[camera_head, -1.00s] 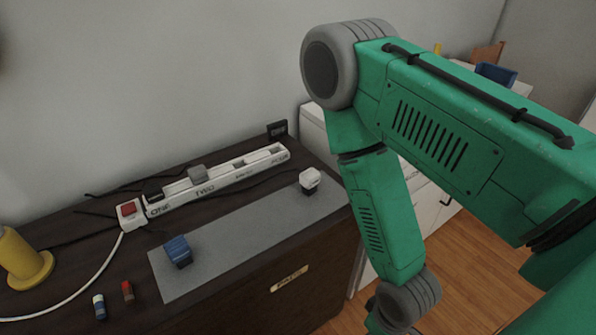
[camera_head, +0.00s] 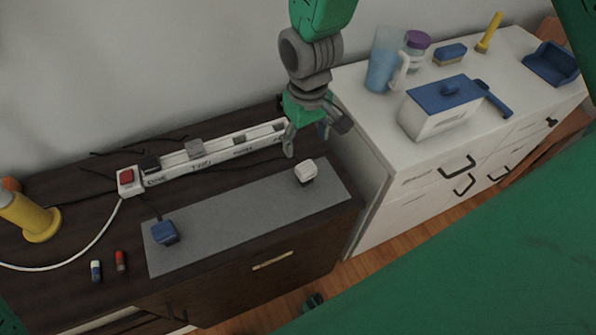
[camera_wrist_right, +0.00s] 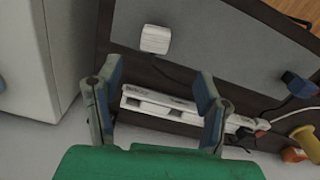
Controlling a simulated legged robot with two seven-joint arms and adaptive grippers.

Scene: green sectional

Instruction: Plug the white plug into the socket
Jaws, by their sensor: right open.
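The white plug (camera_head: 306,172) stands on the right end of the grey mat (camera_head: 245,225); it also shows in the right wrist view (camera_wrist_right: 155,39), beyond my fingers. My right gripper (camera_head: 307,140) is open and empty, above the strip's right end and behind the white plug. In the right wrist view its fingers (camera_wrist_right: 158,92) are spread wide. My left gripper is not in view.
A blue plug (camera_head: 165,232) stands on the mat's left end. A yellow spool (camera_head: 28,215) and two small cylinders (camera_head: 121,261) are at the left. A white cabinet (camera_head: 370,130) with a jug (camera_head: 384,60) and a butter dish (camera_head: 440,105) adjoins at the right.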

